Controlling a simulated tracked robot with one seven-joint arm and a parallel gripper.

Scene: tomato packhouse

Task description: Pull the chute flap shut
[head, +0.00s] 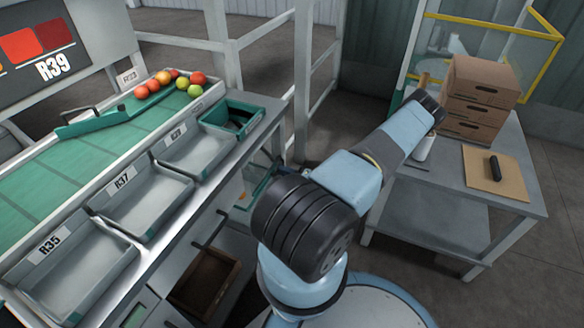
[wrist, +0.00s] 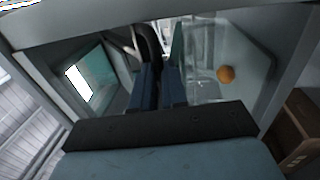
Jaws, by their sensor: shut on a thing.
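In the wrist view my gripper (wrist: 158,82) has its two dark blue fingers close together, shut on the dark curved handle (wrist: 149,42) of the chute flap. The fingers hide part of the handle. The clear flap (wrist: 205,62) lies just right of the fingers, and an orange tomato (wrist: 226,74) shows at this panel. In the head view a small clear panel with teal edges (head: 258,180) shows below the bench edge, partly hidden by my arm. How far the flap stands open I cannot tell.
A brown wooden crate (head: 205,279) sits low under the sorting bench; it also shows in the wrist view (wrist: 300,128). Grey trays (head: 140,205) line the bench, with tomatoes (head: 170,82) on the green belt. A side table (head: 480,205) holds cardboard boxes (head: 482,92).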

